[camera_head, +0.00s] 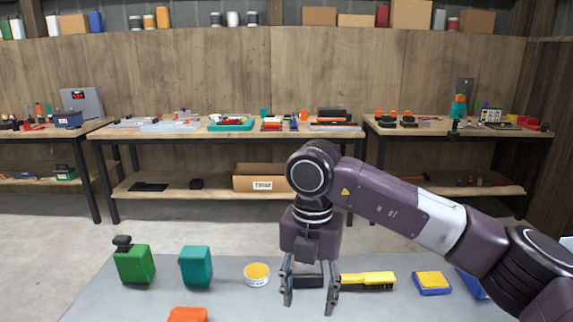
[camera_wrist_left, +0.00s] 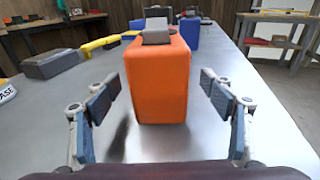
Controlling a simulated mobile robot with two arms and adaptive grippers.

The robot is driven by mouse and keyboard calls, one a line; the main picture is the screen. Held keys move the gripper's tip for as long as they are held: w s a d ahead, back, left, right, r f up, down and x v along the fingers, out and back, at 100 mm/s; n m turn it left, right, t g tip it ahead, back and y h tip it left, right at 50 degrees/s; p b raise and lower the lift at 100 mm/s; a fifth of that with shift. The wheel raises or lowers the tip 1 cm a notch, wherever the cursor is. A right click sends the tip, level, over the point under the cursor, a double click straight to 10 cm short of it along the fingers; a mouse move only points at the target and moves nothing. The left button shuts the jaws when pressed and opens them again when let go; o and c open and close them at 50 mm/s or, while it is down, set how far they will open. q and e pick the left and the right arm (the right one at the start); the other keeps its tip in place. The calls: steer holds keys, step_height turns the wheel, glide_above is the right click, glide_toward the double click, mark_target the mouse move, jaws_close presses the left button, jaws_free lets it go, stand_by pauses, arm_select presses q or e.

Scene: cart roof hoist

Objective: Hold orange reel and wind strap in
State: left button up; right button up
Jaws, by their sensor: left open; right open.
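An orange block-shaped body with a grey piece on top, which I take for the orange reel (camera_wrist_left: 157,85), stands upright on the grey table in the left wrist view. Its orange top also shows at the bottom edge of the head view (camera_head: 187,315). My left gripper (camera_wrist_left: 160,95) is open, with one finger on each side of the reel and gaps visible. No strap can be made out. My right gripper (camera_head: 309,298) is open and points down over the table in the head view, with a dark block (camera_head: 308,281) behind its fingers.
On the table (camera_head: 90,302) stand a green container (camera_head: 134,265), a teal container (camera_head: 195,266), a grease tub (camera_head: 257,276), a yellow brush (camera_head: 367,281) and a blue-yellow sponge (camera_head: 432,282). Cluttered workbenches (camera_head: 225,131) line the back wall. Open floor lies between.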

arm_select(q)
steer(key=shift+a, duration=0.1)
steer(key=v, duration=0.4)
steer(key=r+b+v, duration=0.1)
steer(key=v, duration=0.2)
steer(key=shift+s+a+r, duration=0.1)
steer(key=shift+a+r, duration=0.1)
steer(key=shift+a, duration=0.2)
steer(key=shift+o, duration=0.6)
steer(key=o, duration=0.4)
steer(key=shift+o, duration=0.2)
